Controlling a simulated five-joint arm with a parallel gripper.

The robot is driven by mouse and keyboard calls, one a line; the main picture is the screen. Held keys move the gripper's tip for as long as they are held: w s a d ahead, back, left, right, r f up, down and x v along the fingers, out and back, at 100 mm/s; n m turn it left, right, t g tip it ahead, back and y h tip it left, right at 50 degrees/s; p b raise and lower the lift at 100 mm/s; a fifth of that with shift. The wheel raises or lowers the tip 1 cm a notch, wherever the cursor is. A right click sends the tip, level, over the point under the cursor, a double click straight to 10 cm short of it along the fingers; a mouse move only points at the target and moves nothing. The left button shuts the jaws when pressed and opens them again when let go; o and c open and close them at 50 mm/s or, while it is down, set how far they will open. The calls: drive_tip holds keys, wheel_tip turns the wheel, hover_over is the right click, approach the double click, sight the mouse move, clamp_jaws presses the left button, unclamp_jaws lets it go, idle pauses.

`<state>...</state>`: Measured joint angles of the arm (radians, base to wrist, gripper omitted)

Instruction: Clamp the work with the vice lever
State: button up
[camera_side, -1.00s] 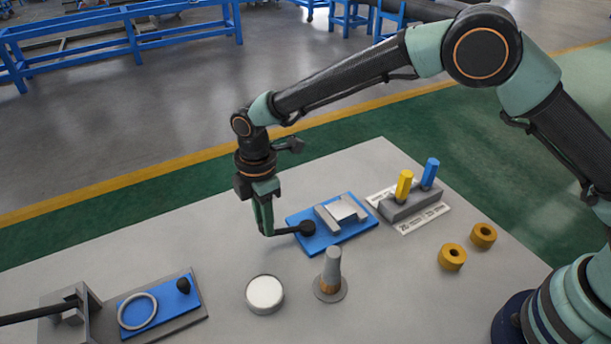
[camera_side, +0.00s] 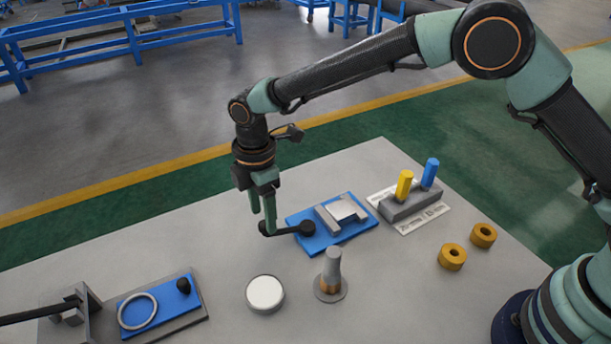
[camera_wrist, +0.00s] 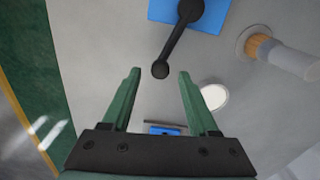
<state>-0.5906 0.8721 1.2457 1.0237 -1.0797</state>
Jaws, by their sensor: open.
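The vice (camera_side: 327,214) is a grey metal block on a blue base (camera_side: 300,243), with a pale piece of work (camera_side: 346,209) at its jaws. Its black lever (camera_side: 286,231) runs left from a round black hub (camera_side: 307,228) to a knob at its free end. My gripper (camera_side: 263,222) is open and points down at that knob. In the wrist view the lever (camera_wrist: 176,38) reaches down to the knob (camera_wrist: 160,70), which lies between my spread fingertips (camera_wrist: 159,71) with a gap on both sides. Any grip contact is absent there.
A white round disc (camera_side: 265,293) and a grey peg on a round foot (camera_side: 331,276) stand in front of the vice. A rack (camera_side: 408,206) with yellow and blue pegs is behind right. Two orange rings (camera_side: 452,257) lie right. A blue plate with a ring (camera_side: 137,311) is front left.

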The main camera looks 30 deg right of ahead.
sight(264, 223)
wheel_tip(264, 223, up, 10)
idle(0.4)
drive_tip(key=shift+r, duration=0.1)
drive_tip(key=s+d+r+m+t, duration=0.1)
drive_tip(key=s+d+r+m, duration=0.1)
drive_tip(key=d+r+m, duration=0.5)
drive_tip(key=s+d+r+m+t, duration=0.2)
drive_tip(key=d+r+m, duration=0.15)
drive_tip(key=d, duration=0.65)
drive_tip(key=s+d+f+m+t, duration=0.2)
drive_tip(key=s+d+m, duration=0.6)
drive_tip(key=s+d, duration=0.3)
drive_tip(key=shift+d+m+t, duration=0.3)
drive_tip(key=shift+d+m, duration=0.05)
drive_tip(key=shift+d, duration=0.2)
